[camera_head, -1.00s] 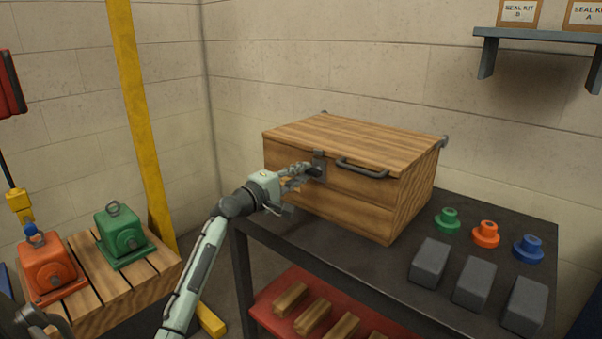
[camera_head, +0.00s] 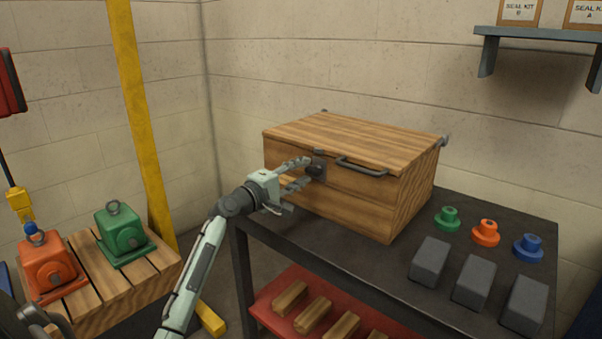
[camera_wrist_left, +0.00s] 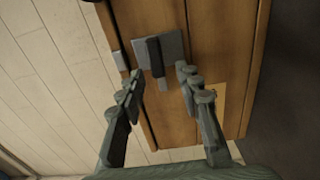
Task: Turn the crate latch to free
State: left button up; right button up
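The wooden crate (camera_head: 340,200) stands on the dark bench with its lid down. The dark latch (camera_head: 317,171) sits on the crate's front, left of the lid handle (camera_head: 362,167). In the left wrist view the latch (camera_wrist_left: 155,57) is a dark bar on a grey plate (camera_wrist_left: 174,46), lying across rather than pointing at the small lid catch (camera_wrist_left: 120,61). My left gripper (camera_head: 305,173) is open at the latch. Its fingertips (camera_wrist_left: 160,73) are spread to either side of the latch's near end; contact cannot be told. My right gripper is out of view.
Green (camera_head: 447,219), orange (camera_head: 486,233) and blue (camera_head: 528,248) flanged parts and grey blocks (camera_head: 474,283) stand right of the crate. A red shelf (camera_head: 262,303) with wooden blocks is below.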

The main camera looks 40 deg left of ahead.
pick_arm(q)
jog(key=s, duration=1.1)
jog(key=shift+s+a, duration=0.4)
jog(key=shift+a, duration=0.05)
